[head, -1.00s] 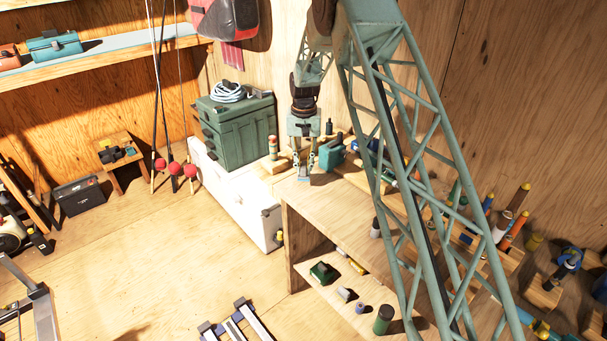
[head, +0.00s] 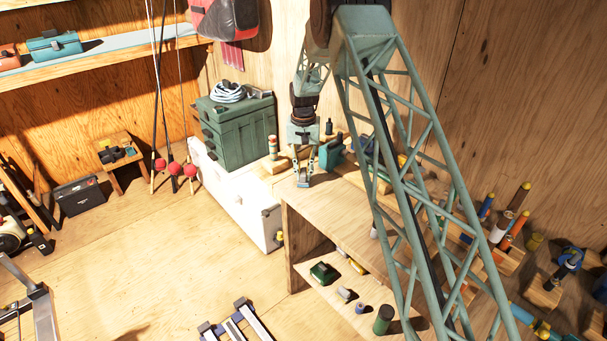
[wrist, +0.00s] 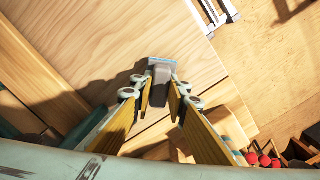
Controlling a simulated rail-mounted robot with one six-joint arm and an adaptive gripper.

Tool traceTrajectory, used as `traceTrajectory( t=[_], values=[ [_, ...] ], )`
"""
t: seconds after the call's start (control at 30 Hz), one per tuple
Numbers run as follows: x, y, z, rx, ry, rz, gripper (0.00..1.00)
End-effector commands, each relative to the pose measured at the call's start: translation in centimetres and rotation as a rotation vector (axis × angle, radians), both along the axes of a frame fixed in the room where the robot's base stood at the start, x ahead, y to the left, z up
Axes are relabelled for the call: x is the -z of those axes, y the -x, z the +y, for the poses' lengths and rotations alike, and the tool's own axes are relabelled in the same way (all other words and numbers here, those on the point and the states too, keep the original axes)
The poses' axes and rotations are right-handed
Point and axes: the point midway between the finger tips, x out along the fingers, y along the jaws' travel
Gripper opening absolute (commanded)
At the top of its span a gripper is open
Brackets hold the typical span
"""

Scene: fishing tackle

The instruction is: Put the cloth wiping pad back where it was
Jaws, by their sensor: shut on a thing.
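The cloth wiping pad is a small dark-grey block with a light-blue edge; it shows at the fingertips in the wrist view (wrist: 161,64). My gripper (wrist: 160,92) is shut on its grey body. In the head view my gripper (head: 304,184) points down at the far left end of the wooden workbench (head: 345,212). The pad is too small there to make out clearly. I cannot tell whether it touches the bench top or hangs just above it.
A green box (head: 240,130) on a white cabinet stands left of my gripper. A teal case (head: 331,153) and a small striped cylinder (head: 273,147) stand close by. A lower shelf holds a green box (head: 323,272) and small items.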

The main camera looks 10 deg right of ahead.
Motion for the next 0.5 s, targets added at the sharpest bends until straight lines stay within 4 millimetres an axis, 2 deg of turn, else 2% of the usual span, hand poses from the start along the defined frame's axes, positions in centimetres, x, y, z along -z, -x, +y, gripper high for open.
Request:
traceTrajectory(
  t=[0.07,0.1,0.23,0.5],
  values=[
    [0.23,0.01,0.00,0.000,0.000,0.000,0.01],
    [0.27,0.01,0.00,0.000,0.000,0.000,0.15],
    [0.23,0.02,0.01,0.000,0.000,0.000,0.27],
    [0.25,0.03,0.00,0.000,0.000,0.001,0.28]
  ],
)
